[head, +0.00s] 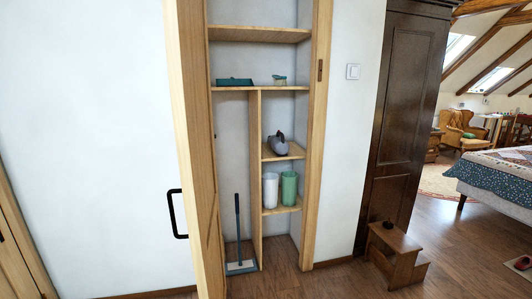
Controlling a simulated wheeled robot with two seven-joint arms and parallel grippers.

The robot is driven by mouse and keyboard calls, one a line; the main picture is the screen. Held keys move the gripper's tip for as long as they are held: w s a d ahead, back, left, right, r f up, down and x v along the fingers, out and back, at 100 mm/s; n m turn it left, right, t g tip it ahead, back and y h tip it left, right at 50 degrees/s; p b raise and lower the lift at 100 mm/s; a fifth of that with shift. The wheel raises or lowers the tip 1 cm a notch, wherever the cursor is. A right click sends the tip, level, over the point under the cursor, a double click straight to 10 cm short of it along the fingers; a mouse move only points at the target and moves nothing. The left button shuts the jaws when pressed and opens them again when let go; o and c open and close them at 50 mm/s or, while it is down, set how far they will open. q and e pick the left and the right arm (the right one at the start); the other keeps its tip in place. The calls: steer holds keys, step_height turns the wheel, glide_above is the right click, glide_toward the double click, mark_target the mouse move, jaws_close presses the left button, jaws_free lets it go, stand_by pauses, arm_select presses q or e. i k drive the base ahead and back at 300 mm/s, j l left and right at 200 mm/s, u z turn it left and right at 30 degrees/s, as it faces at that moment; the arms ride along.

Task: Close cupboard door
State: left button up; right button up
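The cupboard door (196,130) is light wood and stands wide open, hinged at the left of the cupboard and seen nearly edge-on. A black handle (174,214) sticks out to the left from its outer face, at about mid-lower height. The cupboard (259,89) has open wooden shelves inside, and its right frame post (318,110) is clear. Neither gripper shows in the head view.
Shelves hold a dark green tray (235,82), a grey object (278,145), a white canister (270,190) and a green canister (289,188). A mop (240,266) stands inside. A step stool (394,257) and dark armoire (405,120) stand right.

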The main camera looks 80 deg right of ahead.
mark_target(185, 22)
steer(key=i+l+z, duration=0.1)
steer(key=z, duration=0.35)
steer(key=i+z, duration=0.1)
steer(key=z, duration=0.35)
steer(key=i+z, duration=0.15)
steer(key=z, duration=0.3)
steer(key=i+z, duration=0.1)
steer(key=z, duration=0.35)
steer(key=i+j+z, duration=0.1)
steer(key=z, duration=0.35)
steer(key=i+j+z, duration=0.1)
steer(key=i+j, duration=0.15)
steer(key=i+j+z, duration=0.15)
steer(key=j, duration=0.25)
steer(key=i+j+z, duration=0.1)
steer(key=i+j, duration=0.2)
